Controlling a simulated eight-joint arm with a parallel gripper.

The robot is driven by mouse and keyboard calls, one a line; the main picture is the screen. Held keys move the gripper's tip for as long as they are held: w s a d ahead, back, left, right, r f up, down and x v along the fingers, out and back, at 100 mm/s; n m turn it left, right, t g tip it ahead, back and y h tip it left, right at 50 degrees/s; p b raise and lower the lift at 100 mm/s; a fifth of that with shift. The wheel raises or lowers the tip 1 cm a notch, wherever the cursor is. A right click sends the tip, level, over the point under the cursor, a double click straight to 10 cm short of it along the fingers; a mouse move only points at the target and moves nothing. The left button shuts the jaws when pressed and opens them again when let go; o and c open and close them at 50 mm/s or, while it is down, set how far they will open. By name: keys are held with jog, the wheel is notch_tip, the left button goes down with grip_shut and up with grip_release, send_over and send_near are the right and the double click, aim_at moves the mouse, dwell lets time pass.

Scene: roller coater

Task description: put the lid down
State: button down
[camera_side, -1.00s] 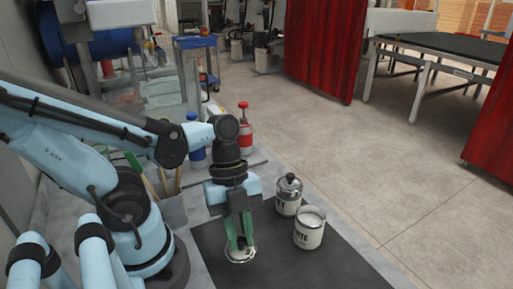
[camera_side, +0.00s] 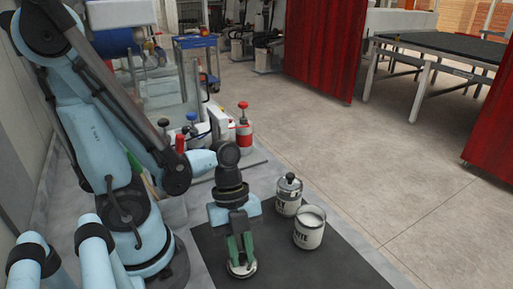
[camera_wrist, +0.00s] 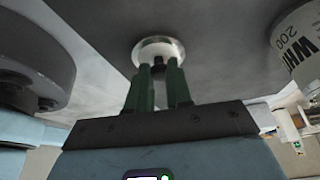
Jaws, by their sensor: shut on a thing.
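The lid (camera_side: 243,270) is a round silvery disc with a dark knob, and it also shows in the wrist view (camera_wrist: 150,44). My gripper (camera_side: 241,258) points down with its green fingers shut on the knob; the fingers also show in the wrist view (camera_wrist: 158,72). The lid is at or very close to the dark mat (camera_side: 340,266); I cannot tell whether it touches. An open jar (camera_side: 308,236) with white contents stands on the mat to the right of my gripper. Part of its lettered label shows in the wrist view (camera_wrist: 300,45).
A second jar (camera_side: 287,201) with a dark-knobbed lid on stands behind the open jar. Red-topped (camera_side: 243,135) and blue-topped bottles stand farther back on a pale tray. The mat is clear in front of the open jar.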

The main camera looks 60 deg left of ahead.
jog(key=shift+f, duration=0.15)
jog(key=c, duration=1)
grip_release()
jog(key=shift+f, duration=0.1)
jog(key=shift+c, duration=0.2)
jog(key=shift+s+v, duration=0.4)
jog(key=shift+v, duration=5.6)
jog(key=w+a+r+n+t+y, duration=0.1)
jog(key=w+n+t+y, duration=0.3)
jog(key=n, duration=1.5)
jog(key=shift+w+a+r+n+t+y, duration=0.35)
jog(key=shift+w+t, duration=1.65)
jog(key=shift+w, duration=1.95)
